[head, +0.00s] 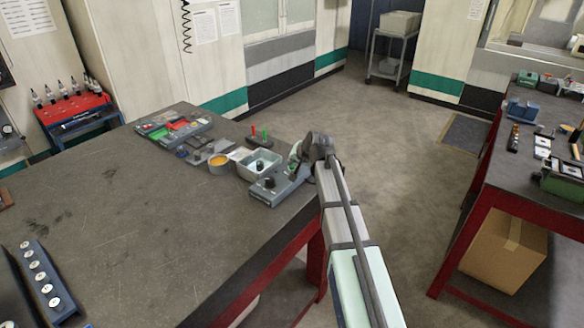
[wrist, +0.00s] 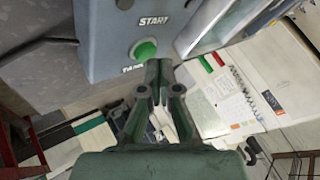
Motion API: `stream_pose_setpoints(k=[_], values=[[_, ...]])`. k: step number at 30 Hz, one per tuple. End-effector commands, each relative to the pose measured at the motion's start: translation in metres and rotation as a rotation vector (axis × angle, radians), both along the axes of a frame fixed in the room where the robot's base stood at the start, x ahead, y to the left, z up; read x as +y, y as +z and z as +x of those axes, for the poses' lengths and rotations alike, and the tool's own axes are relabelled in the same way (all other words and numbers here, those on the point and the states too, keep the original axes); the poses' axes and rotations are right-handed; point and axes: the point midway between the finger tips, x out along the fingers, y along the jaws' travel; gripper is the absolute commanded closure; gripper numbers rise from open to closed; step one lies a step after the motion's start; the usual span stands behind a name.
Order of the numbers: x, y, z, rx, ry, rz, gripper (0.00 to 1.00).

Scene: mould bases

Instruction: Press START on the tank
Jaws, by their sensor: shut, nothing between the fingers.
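The grey-blue front of the tank (wrist: 110,25) fills the upper part of the wrist view, with a white START label (wrist: 153,20). Below the label is a round green button (wrist: 143,50). A second label under the button is partly covered by my fingers. My gripper (wrist: 158,68) is shut and empty, its fingertips just below and right of the button; I cannot tell whether they touch it. In the head view the tank, a grey unit with a pale open basin (head: 258,168) and a black knob, stands at the table's right edge beside my wrist. Its button is hidden there.
Close left of the tank on the table (head: 120,210) are an orange-filled round cup (head: 218,163) and grey devices (head: 180,130). The table's middle is clear. A red-legged bench (head: 510,185) is at right.

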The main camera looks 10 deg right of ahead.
Motion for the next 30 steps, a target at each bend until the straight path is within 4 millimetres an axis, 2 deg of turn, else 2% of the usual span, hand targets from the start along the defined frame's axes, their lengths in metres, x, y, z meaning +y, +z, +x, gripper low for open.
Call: stream_pose_setpoints(k=[30], values=[[0.0001, -0.0070, 0.0000, 0.000, 0.000, 0.000, 1.00]])
